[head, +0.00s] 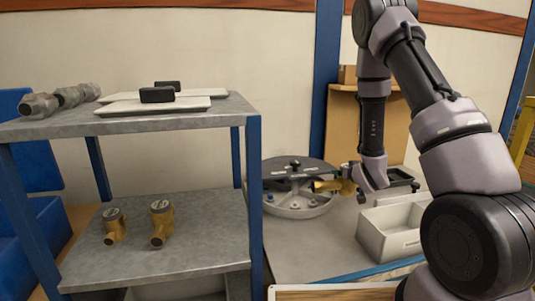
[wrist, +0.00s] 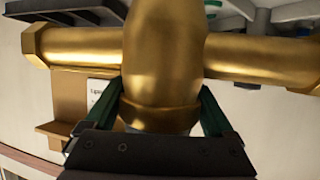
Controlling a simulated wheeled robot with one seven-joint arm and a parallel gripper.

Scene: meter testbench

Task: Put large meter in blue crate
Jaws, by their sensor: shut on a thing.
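A large brass meter (wrist: 165,60) fills the wrist view, its pipe ends reaching out left and right. My gripper (head: 352,182) is shut on it, with green-lined fingers on both sides of its body in the wrist view. In the head view the brass meter (head: 328,186) shows at the gripper's left, in front of the round grey test bench device. I cannot tell whether it touches that device. Blue crate-like shapes (head: 40,228) are cut off at the head view's left edge; their insides are hidden.
A grey shelf rack (head: 215,225) with blue posts stands at left. Two smaller brass meters (head: 161,222) sit on its lower shelf; white trays (head: 190,103) and grey fittings lie on top. The round device (head: 300,205) and a white open box (head: 390,232) are on the bench.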

